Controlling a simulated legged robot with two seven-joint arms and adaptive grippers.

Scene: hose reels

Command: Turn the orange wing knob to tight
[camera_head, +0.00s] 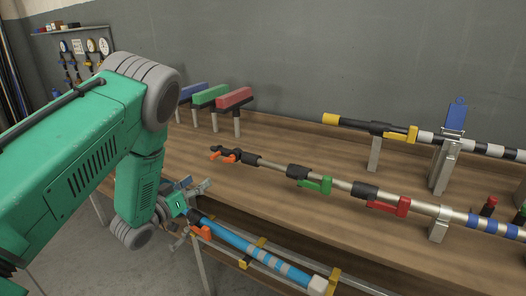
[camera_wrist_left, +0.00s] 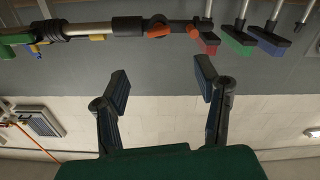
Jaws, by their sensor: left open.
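An orange wing knob (camera_head: 225,156) sits at the left end of a telescopic pole (camera_head: 335,184) held above the wooden bench. In the left wrist view, orange parts (camera_wrist_left: 158,31) show at the pole's end, near the top of the picture. My left gripper (camera_head: 193,212) is at the bench's front left edge, below and left of that knob and apart from it. It is open and empty; its two spread fingers show in the left wrist view (camera_wrist_left: 162,90). A second orange lever (camera_head: 202,232) is on a blue pole (camera_head: 250,247) lower down, close to the gripper. My right gripper is not in view.
The pole also carries a green lever (camera_head: 315,185) and a red lever (camera_head: 390,206). Blue, green and red brush heads (camera_head: 234,97) stand at the back left. Another pole with a yellow lever (camera_head: 400,134) is behind. The bench (camera_head: 290,140) is bare between them.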

